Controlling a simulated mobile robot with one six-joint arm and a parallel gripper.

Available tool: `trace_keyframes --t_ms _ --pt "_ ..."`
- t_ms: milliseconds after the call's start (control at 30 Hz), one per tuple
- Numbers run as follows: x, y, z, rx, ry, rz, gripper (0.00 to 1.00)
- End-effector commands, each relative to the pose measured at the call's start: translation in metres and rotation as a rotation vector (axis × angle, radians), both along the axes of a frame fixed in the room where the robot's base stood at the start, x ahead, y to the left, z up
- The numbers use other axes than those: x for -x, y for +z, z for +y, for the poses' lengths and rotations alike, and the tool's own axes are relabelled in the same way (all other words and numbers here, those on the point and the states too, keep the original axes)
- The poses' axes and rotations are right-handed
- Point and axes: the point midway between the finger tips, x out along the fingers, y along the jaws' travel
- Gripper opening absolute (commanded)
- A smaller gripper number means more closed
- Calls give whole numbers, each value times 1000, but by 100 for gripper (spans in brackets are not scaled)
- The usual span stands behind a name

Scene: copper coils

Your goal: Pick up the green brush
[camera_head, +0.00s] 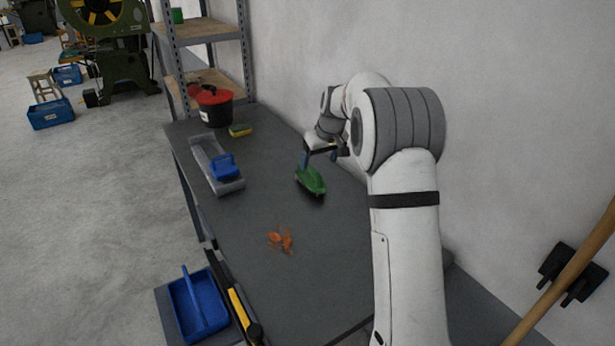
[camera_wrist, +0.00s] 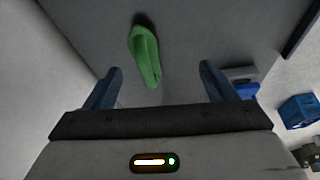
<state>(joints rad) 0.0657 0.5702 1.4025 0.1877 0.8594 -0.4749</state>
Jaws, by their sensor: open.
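The green brush (camera_head: 311,180) lies on the dark grey table top, just beneath and in front of my gripper in the head view. My gripper (camera_head: 322,158) is open and empty, with its blue fingers apart. In the wrist view the green brush (camera_wrist: 146,56) shows beyond the fingertips, roughly between the two fingers and a little left of centre. The space between my gripper's fingers (camera_wrist: 160,78) is empty. My arm partly covers the gripper in the head view, so the gap to the brush there is hard to judge.
On the table (camera_head: 225,262) are a grey tray (camera_head: 207,160) with a blue item (camera_head: 224,166), a red-lidded black pot (camera_head: 213,105), a yellow-green sponge (camera_head: 240,130) and orange scraps (camera_head: 280,239). A wall stands close on the right. A blue bin (camera_head: 199,305) is at the front left.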

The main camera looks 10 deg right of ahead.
Motion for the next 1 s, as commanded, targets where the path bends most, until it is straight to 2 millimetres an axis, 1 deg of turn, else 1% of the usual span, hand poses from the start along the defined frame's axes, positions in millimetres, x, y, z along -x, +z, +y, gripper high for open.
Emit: trace_keyframes --t_ms 33,100,200,333,500,767,867,1000 --pt "-17 -11 -2 -1 12 -2 78" --pt "-37 -24 -3 -3 29 -12 78" --pt "-61 -41 -5 -3 52 -25 78" --pt "-81 -57 -6 -3 72 -39 78" --pt "-92 -70 -7 -3 83 -47 78" --pt "-101 -95 -4 -3 84 -46 78" --pt "-104 -107 -3 -4 84 -45 78" --pt "-110 -128 -1 -4 83 -44 78"
